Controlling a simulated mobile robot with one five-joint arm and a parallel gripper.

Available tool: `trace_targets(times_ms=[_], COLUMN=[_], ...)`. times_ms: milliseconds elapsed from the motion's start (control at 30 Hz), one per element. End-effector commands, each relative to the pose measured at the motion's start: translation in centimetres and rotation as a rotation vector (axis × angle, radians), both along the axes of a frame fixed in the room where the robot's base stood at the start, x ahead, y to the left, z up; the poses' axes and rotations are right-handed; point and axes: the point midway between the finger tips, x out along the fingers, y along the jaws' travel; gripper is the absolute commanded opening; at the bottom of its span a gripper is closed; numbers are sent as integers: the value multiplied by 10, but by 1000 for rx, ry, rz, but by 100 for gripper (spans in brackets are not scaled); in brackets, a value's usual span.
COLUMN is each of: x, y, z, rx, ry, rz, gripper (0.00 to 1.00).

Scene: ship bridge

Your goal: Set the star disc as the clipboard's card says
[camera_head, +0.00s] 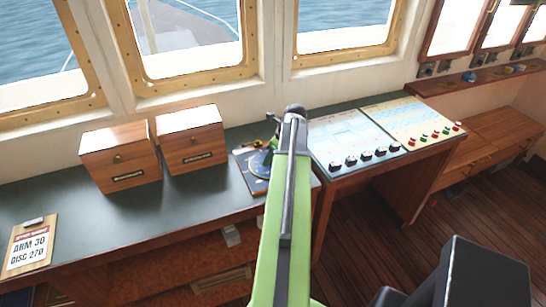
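The clipboard (33,243) lies on the dark counter at the far left. Its card reads "ARM 30" and "DISC 270" under a red heading too small to read. The star disc (255,167) is on a dark blue board with a yellow curved edge, on the counter left of my green arm. My arm reaches up over the counter and covers the board's right part. My gripper (270,141) is small and dark at the arm's far end, over or at the disc. Its fingers are too small to tell apart, and I cannot tell whether it touches the disc. The disc's setting cannot be read.
Two wooden drawer boxes (120,157) (190,140) stand on the counter left of the disc. A console with pale panels (352,135) and several knobs and buttons is to the right. Windows line the wall behind. The counter between clipboard and boxes is clear.

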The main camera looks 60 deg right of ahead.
Motion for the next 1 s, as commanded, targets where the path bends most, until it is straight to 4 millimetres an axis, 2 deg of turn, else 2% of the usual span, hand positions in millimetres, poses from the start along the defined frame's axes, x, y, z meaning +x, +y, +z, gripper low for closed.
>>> trace_targets(times_ms=[33,367,1000], x=[0,0,0], y=[0,0,1], z=[0,0,0], rx=[0,0,1], ry=[0,0,0], rz=[0,1,1], gripper=[42,0,0])
